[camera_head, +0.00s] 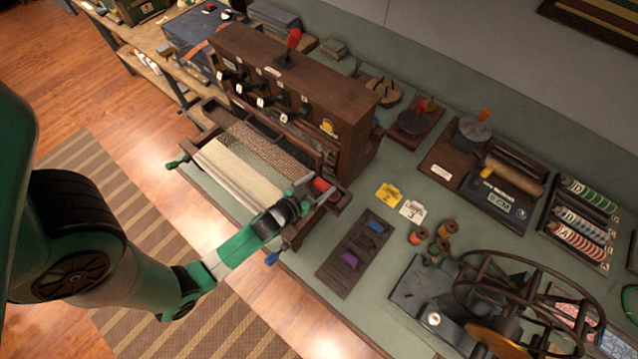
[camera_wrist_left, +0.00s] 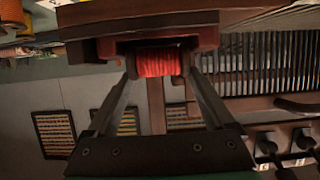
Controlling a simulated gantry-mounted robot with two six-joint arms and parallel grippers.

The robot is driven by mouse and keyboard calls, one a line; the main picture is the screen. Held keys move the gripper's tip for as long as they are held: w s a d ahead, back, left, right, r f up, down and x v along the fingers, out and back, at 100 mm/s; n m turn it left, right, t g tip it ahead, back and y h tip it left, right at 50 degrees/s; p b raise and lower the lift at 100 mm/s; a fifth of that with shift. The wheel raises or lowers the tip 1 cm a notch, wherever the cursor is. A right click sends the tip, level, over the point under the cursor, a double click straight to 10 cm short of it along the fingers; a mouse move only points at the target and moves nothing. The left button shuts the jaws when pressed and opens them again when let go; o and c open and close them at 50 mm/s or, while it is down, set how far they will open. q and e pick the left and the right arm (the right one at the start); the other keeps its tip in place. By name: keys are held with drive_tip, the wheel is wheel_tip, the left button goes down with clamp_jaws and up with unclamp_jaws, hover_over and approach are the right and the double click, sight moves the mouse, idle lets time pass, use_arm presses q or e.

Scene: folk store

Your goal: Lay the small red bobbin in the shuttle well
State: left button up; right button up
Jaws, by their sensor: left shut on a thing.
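The small red bobbin (camera_wrist_left: 157,62) is between the fingertips of my left gripper (camera_wrist_left: 158,72), which is shut on it. In the head view the red bobbin (camera_head: 322,184) shows just past the left gripper (camera_head: 309,188), at the right end of the loom. A brown wooden part with a recess (camera_wrist_left: 110,46) frames the bobbin in the wrist view; it looks like the shuttle and its well. I cannot tell whether the bobbin rests on the well floor or is held just off it. My right gripper is not in view.
The wooden loom (camera_head: 300,90) rises behind the gripper. A dark tray (camera_head: 335,262) with blue and purple bobbins lies to the right, near labelled cards (camera_head: 411,211) and several thread spools (camera_head: 440,245). A wheeled winder (camera_head: 520,300) stands at front right.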

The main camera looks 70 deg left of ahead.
use_arm(q)
drive_tip(key=shift+f+b, duration=0.3)
drive_tip(key=shift+b, duration=0.1)
idle(0.3)
drive_tip(key=o, duration=1.1)
drive_tip(key=b+v, duration=0.2)
drive_tip(key=v, duration=0.9)
drive_tip(key=shift+s+d+r, duration=0.1)
drive_tip(key=shift+s, duration=0.2)
